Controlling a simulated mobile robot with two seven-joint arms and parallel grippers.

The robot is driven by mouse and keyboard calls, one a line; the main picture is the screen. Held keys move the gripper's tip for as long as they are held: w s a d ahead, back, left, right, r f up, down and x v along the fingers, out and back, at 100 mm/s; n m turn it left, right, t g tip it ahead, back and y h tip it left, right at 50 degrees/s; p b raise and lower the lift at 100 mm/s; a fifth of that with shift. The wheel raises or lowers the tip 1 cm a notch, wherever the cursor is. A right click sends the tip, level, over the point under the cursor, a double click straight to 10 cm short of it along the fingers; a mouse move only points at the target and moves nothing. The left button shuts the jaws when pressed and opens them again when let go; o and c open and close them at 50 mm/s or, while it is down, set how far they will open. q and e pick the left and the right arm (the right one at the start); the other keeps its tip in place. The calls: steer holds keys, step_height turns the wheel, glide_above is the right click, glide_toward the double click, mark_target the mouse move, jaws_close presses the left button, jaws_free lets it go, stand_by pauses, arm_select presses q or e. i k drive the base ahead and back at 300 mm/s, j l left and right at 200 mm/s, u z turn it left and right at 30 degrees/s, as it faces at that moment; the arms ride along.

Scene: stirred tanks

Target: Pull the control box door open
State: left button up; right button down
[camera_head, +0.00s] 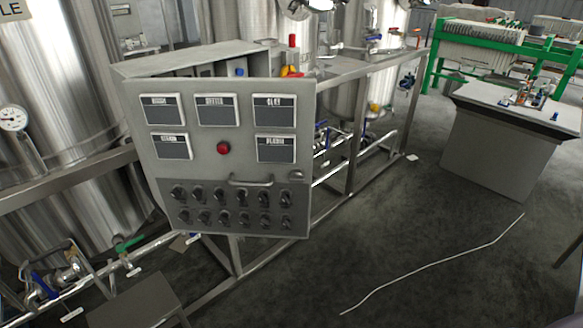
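The grey control box (190,58) stands on a metal frame left of the picture's middle. Its door (205,150) faces me and carries several dark display panels, a red button (223,148) and rows of black knobs. A bar handle (250,181) sits low on the door, with a small latch-like part (296,174) near the right edge. The door's top edge stands away from the box, and some of the inside shows above it, including a blue part (239,71). Most of the inside is hidden behind the door. Neither of my grippers is in view.
Steel tanks (65,80) and pipes with valves stand behind and left of the box. A frame rail (350,150) runs back to the right. A grey pedestal (500,150) stands at right. The dark floor in front and right is mostly clear, with a thin pale line (430,265).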

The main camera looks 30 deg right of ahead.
mark_target(231, 135)
steer(key=i+l+u, duration=0.15)
steer(key=l+u, duration=0.3)
steer(key=l, duration=0.35)
steer(key=l+u, duration=0.5)
steer(key=l, duration=0.35)
steer(key=l+u, duration=0.45)
steer(key=l, duration=0.4)
steer(key=k, duration=0.05)
